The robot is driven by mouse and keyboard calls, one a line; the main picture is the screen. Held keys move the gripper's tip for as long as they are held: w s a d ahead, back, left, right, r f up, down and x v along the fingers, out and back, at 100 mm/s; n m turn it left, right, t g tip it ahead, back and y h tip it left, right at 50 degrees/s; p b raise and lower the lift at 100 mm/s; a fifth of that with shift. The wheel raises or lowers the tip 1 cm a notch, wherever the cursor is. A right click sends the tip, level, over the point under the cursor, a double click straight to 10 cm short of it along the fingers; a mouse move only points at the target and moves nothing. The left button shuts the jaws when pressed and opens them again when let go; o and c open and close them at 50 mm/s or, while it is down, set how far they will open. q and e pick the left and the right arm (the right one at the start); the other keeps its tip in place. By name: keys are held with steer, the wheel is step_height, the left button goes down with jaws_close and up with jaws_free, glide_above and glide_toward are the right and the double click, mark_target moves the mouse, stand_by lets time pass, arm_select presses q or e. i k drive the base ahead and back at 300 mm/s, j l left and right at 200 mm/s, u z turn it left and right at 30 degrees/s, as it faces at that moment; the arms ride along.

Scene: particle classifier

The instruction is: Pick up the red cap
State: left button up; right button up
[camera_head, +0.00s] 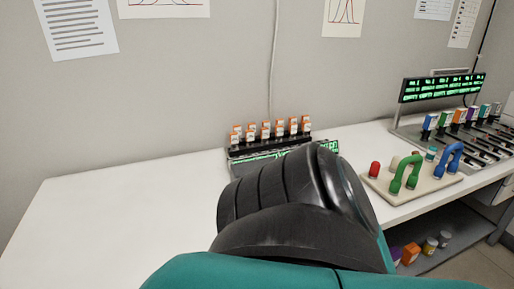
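A small red cylindrical piece (374,169), which looks like the red cap, stands upright at the left end of a beige board (420,193) on the right part of the white table. A large black and teal link of my own arm fills the lower middle of the view, to the left of the red piece, and hides part of the table. Neither of my grippers shows. Nothing visible touches the red piece.
Two green (405,174) and blue (449,160) arched handles stand on the board. A rack of orange-topped vials (266,131) is at the back middle. A display (443,87) and coloured vials are at the right. The table's left part (110,220) is clear.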

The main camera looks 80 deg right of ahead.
mark_target(375, 166)
steer(key=k+l, duration=1.9)
